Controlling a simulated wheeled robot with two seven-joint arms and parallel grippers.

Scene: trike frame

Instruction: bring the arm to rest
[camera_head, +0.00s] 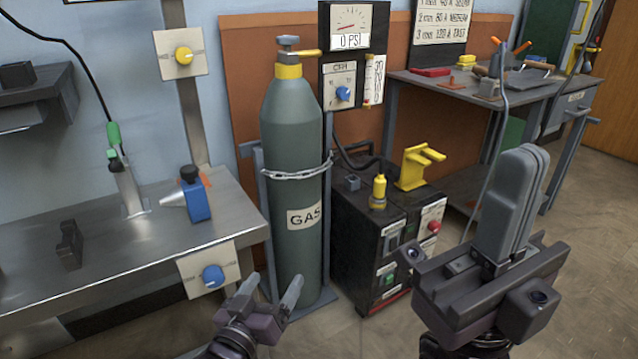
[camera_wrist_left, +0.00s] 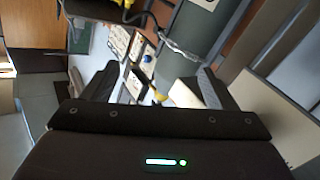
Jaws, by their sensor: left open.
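My left gripper (camera_head: 270,287) is at the bottom of the head view, in front of the foot of the gas cylinder (camera_head: 291,150). Its two fingers are spread and nothing shows between them. In the left wrist view the left gripper (camera_wrist_left: 155,82) also shows its fingers wide apart and empty, with labelled panels in the background. My right gripper (camera_head: 520,155) is at the right of the head view, pointing up. Its grey fingers stand side by side against each other, with no object visible between them.
A dark welding machine (camera_head: 352,235) stands right of the chained cylinder. A workbench (camera_head: 440,82) with tools is behind the right gripper. Open floor (camera_head: 600,250) shows at right.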

